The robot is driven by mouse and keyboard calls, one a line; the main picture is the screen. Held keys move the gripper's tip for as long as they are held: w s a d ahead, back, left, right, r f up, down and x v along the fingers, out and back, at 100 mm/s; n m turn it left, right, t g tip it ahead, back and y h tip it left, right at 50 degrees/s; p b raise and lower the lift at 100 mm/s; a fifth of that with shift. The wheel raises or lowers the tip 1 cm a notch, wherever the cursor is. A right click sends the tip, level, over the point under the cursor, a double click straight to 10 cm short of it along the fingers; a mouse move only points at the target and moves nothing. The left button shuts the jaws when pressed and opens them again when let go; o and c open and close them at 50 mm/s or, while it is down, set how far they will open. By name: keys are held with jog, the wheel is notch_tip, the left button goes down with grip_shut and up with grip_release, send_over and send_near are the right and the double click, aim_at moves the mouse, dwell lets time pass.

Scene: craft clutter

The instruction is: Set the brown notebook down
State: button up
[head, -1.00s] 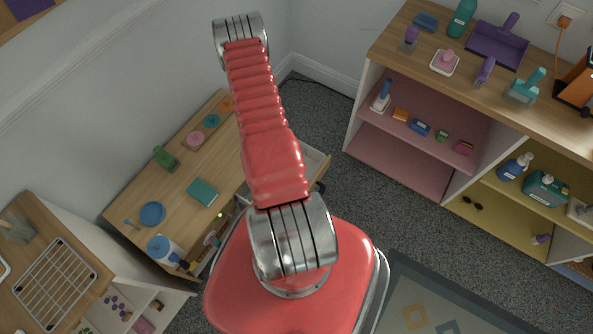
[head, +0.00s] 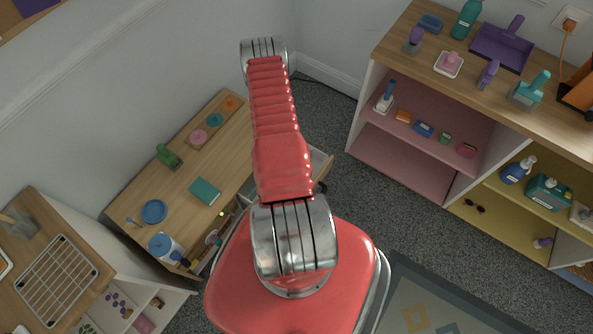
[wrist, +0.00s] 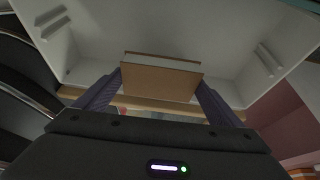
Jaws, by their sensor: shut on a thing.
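The brown notebook (wrist: 160,80) shows in the wrist view as a flat brown block with a paler edge. My gripper (wrist: 160,90) is shut on it, with one dark finger at each side. A pale, white-walled space (wrist: 205,28), which looks like the inside of a drawer, lies beyond the notebook. I cannot tell whether the notebook touches it. In the head view my arm hides the gripper and the notebook. An open drawer (head: 319,166) shows partly beside the arm, at the right of the wooden desk (head: 165,190).
On the desk are a teal book (head: 204,191), a blue dish (head: 153,211), a green object (head: 168,156) and a tray of round pieces (head: 213,121). A shelf unit (head: 405,165) with several items stands at the right. Carpet (head: 338,205) lies between.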

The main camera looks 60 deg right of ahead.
jog(key=shift+f, duration=0.9)
jog(key=shift+f, duration=2.1)
jog(key=o, duration=1)
jog(key=shift+r, duration=0.1)
jog(key=shift+a+v, duration=0.15)
jog(key=shift+v, duration=2.8)
jog(key=shift+a+v, duration=0.1)
jog(key=shift+v, duration=2.9)
